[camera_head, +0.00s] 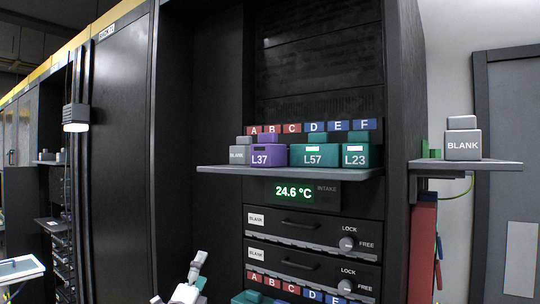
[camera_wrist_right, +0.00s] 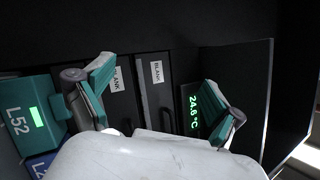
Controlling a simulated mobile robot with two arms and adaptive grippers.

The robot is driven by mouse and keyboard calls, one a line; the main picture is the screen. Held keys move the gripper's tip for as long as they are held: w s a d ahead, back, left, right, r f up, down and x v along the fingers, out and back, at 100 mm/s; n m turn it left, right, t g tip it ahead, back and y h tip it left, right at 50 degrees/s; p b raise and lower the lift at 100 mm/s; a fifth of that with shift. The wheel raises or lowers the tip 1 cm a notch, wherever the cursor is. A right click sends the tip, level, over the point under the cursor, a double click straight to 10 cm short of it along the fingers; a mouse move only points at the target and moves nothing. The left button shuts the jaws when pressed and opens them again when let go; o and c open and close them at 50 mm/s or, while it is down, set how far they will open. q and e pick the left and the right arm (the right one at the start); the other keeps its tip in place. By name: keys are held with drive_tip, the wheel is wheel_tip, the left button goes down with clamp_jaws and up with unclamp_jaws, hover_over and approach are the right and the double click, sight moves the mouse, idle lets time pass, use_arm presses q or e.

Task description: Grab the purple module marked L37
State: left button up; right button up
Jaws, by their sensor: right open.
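The purple module marked L37 (camera_head: 268,158) sits upright on the shelf (camera_head: 290,172) in the head view, between a grey BLANK block and the teal module L57 (camera_head: 315,157). It does not show in the right wrist view. My right gripper (camera_wrist_right: 158,76) is open in the right wrist view, with nothing between its fingers. In the head view part of my right gripper (camera_head: 186,285) shows at the bottom edge, below and left of the shelf, well apart from L37. My left gripper is not in view.
A teal module L23 (camera_head: 355,156) stands at the shelf's right end. Below are a 24.6 °C display (camera_head: 293,192) and BLANK drawers (camera_head: 310,222) with knobs. A teal module L52 (camera_wrist_right: 22,118) lies close to my right gripper's left finger in the wrist view. A side shelf (camera_head: 455,164) carries another BLANK block.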

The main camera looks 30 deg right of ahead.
drive_tip(key=s+d+r+m+g+h, duration=0.2)
drive_tip(key=s+r+m+g, duration=0.15)
drive_tip(key=r+m, duration=0.4)
drive_tip(key=s+d+r+m+g+h, duration=0.15)
drive_tip(key=r+m+g, duration=0.25)
drive_tip(key=r, duration=0.7)
drive_tip(key=m+g+y+p, duration=0.2)
drive_tip(key=m+y, duration=0.1)
drive_tip(key=m, duration=0.6)
approach(262, 144)
drive_tip(key=d, duration=0.2)
drive_tip(key=shift+n, duration=0.35)
drive_tip(key=p+x, duration=0.1)
drive_tip(key=x, duration=0.3)
drive_tip(key=w+p+x, duration=0.1)
drive_tip(key=p+x, duration=0.1)
drive_tip(key=x, duration=0.2)
drive_tip(key=shift+w+d+r+p, duration=0.1)
drive_tip(key=shift+w+d+p, duration=0.05)
drive_tip(key=shift+w+p, duration=0.15)
drive_tip(key=p+x, duration=0.1)
drive_tip(key=x, duration=0.1)
drive_tip(key=p+x, duration=0.2)
drive_tip(key=shift+w+d+f, duration=0.2)
drive_tip(key=shift+d+f, duration=0.2)
drive_tip(key=shift+d, duration=0.05)
drive_tip(key=shift+a, duration=0.35)
drive_tip(key=c, duration=0.6)
drive_tip(key=shift+d, duration=0.15)
drive_tip(key=c, duration=0.7)
